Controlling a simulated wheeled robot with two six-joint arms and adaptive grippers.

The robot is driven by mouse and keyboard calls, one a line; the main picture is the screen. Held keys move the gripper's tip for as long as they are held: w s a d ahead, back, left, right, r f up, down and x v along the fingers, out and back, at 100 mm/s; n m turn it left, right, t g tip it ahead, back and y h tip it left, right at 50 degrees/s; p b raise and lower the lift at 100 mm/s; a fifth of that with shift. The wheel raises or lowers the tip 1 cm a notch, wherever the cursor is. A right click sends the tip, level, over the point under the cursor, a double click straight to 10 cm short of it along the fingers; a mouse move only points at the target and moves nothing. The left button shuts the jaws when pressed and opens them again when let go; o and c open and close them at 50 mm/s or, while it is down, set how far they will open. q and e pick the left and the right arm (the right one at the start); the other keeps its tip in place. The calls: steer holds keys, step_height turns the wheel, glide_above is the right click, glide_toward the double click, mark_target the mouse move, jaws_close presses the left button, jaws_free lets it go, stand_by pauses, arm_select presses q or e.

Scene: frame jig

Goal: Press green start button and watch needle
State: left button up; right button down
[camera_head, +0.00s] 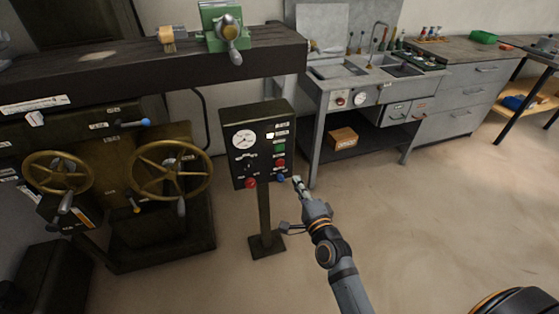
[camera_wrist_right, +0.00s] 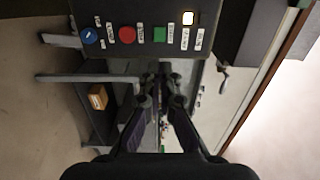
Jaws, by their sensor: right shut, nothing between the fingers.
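The dark control panel (camera_head: 258,166) stands on a post, left of my right arm in the head view. It carries a round white dial (camera_head: 243,140), whose needle is too small to read. The green button (camera_head: 281,147) is on its right side, above a red button (camera_head: 281,163) and a blue knob (camera_head: 281,178). The right wrist view shows the green button (camera_wrist_right: 160,34) between the red button (camera_wrist_right: 128,34) and a lit lamp (camera_wrist_right: 188,18). My right gripper (camera_head: 297,181) is shut and empty by the panel's lower right corner; its fingertips (camera_wrist_right: 165,70) appear below the green button in the wrist view.
A large machine with brass handwheels (camera_head: 171,168) stands left of the panel. A grey sink bench (camera_head: 345,82) stands behind on the right, with a cardboard box (camera_head: 343,138) on its lower shelf. The floor (camera_head: 430,210) at right is clear.

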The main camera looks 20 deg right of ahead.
steer(key=p, duration=0.1)
glide_toward(280, 149)
steer(key=w, duration=0.6)
steer(key=shift+w, duration=0.4)
arm_select(q)
steer(key=shift+w+d+r, duration=0.15)
steer(key=shift+r, duration=0.35)
